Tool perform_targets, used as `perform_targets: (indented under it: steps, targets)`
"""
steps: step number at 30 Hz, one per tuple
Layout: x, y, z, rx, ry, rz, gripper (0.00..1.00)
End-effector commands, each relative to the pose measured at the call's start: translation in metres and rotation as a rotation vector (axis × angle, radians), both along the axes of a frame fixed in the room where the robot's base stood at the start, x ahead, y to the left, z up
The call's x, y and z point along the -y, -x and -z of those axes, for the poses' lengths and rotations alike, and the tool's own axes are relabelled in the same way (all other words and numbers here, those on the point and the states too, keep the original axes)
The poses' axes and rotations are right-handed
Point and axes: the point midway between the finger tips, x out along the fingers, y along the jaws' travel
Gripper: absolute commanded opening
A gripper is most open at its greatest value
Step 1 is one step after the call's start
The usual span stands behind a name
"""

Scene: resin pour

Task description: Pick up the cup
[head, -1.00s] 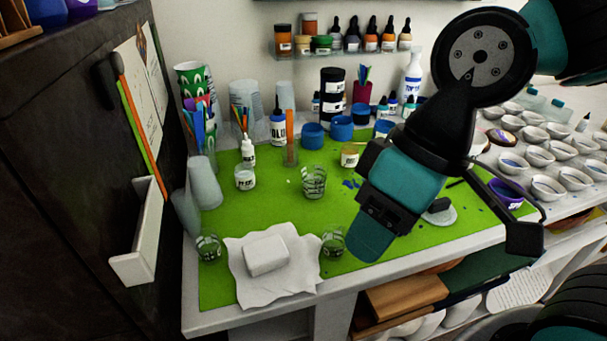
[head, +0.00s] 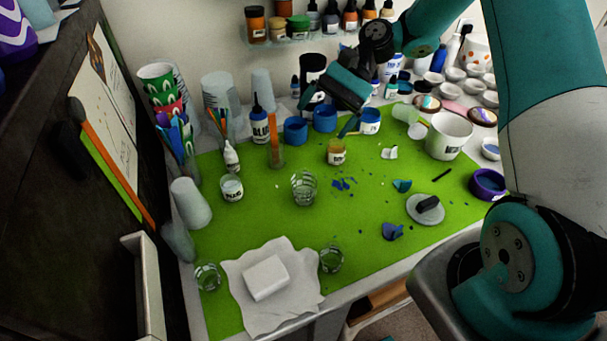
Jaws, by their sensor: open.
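Several cups are in view. A clear cup with markings (head: 304,188) stands upright near the middle of the green mat (head: 300,225). Two small clear cups, one left (head: 207,277) and one right (head: 331,259), stand beside a white block on a paper sheet. A frosted cup (head: 190,203) lies tilted at the mat's left edge. A large white cup (head: 448,137) stands at the right. My gripper (head: 329,112) is open and empty at the back of the mat, above the blue-lidded jars, beyond the marked clear cup and apart from it.
Blue-lidded jars (head: 296,130), a glue bottle (head: 259,122) and a tube with an orange stick (head: 275,145) crowd the back. A small amber jar (head: 336,152) stands behind the marked cup. A dark cabinet (head: 60,220) bounds the left.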

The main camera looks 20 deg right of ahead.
Motion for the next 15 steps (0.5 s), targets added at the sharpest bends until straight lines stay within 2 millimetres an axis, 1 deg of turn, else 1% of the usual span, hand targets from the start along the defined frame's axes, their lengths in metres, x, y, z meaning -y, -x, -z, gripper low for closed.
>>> perform_targets:
  steps: [1, 3, 6, 9, 11, 13, 15]
  targets:
    - [0.021, -0.006, 0.008, -0.084, -0.029, 0.07, 0.91]
    - [0.043, -0.009, 0.023, -0.186, -0.065, 0.15, 0.91]
    - [0.068, -0.007, 0.043, -0.302, -0.107, 0.234, 0.91]
    - [0.083, -0.003, 0.056, -0.379, -0.137, 0.285, 0.91]
    - [0.088, -0.002, 0.062, -0.407, -0.146, 0.303, 0.91]
    - [0.089, 0.0, 0.068, -0.426, -0.153, 0.313, 0.91]
    - [0.085, 0.001, 0.073, -0.433, -0.155, 0.316, 0.91]
